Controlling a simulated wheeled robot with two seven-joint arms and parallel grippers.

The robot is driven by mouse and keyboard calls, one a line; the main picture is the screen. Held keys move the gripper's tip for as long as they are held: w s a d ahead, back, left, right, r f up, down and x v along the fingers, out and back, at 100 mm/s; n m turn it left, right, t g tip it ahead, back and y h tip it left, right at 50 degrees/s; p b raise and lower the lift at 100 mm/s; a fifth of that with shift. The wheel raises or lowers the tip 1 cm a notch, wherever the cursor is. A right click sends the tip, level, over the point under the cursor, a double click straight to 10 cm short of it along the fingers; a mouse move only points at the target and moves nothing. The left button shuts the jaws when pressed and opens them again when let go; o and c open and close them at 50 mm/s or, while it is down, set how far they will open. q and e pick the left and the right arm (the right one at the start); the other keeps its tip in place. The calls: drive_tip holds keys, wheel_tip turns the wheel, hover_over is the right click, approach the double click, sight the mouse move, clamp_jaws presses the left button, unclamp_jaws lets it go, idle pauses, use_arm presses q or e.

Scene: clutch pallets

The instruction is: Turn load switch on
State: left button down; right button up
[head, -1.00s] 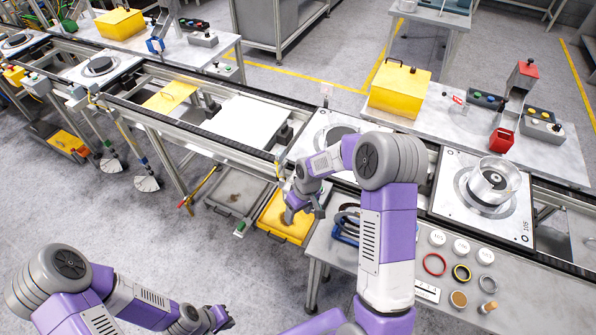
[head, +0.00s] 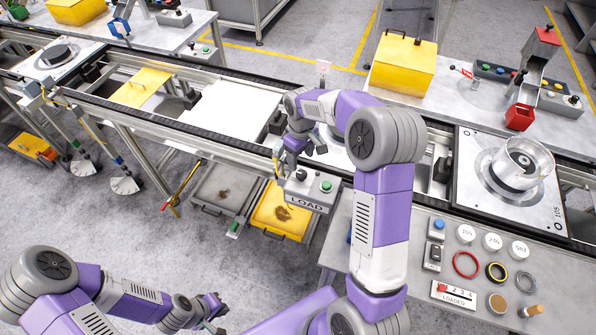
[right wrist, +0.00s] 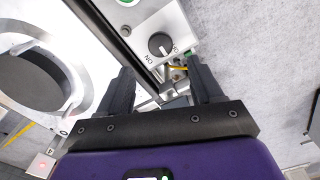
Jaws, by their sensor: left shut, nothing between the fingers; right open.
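The load switch is a black rotary knob (right wrist: 160,44) on a light grey box (right wrist: 184,22), with lettering beside it that includes ON. The knob's setting is too small to tell. In the head view the box (head: 306,200) is marked LOAD and carries a green button (head: 326,186). My right gripper (head: 304,148) is just behind and above the box. In the right wrist view its fingers (right wrist: 160,70) are spread and empty, with the knob beyond and between them, apart from both. My left gripper (head: 216,309) is shut and empty at the lower left, far from the box.
A conveyor rail (head: 232,148) runs behind the box. A grey bench (head: 405,262) with rings, buttons and a LOADED plate (head: 454,295) stands to the right. Yellow (head: 277,222) and grey (head: 222,190) trays lie below.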

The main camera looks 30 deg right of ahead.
sight(301, 173)
drive_tip(key=shift+s+f, duration=0.15)
drive_tip(key=shift+f, duration=0.35)
drive_tip(key=shift+s+f, duration=0.15)
drive_tip(key=shift+f, duration=2.85)
drive_tip(key=c, duration=1)
drive_tip(key=shift+c, duration=0.2)
drive_tip(key=shift+m, duration=0.4)
drive_tip(key=m+b, duration=0.1)
drive_tip(key=m, duration=0.4)
drive_tip(key=shift+m, duration=0.3)
drive_tip(key=m, duration=0.5)
drive_tip(key=shift+r, duration=0.1)
drive_tip(key=shift+m, duration=0.4)
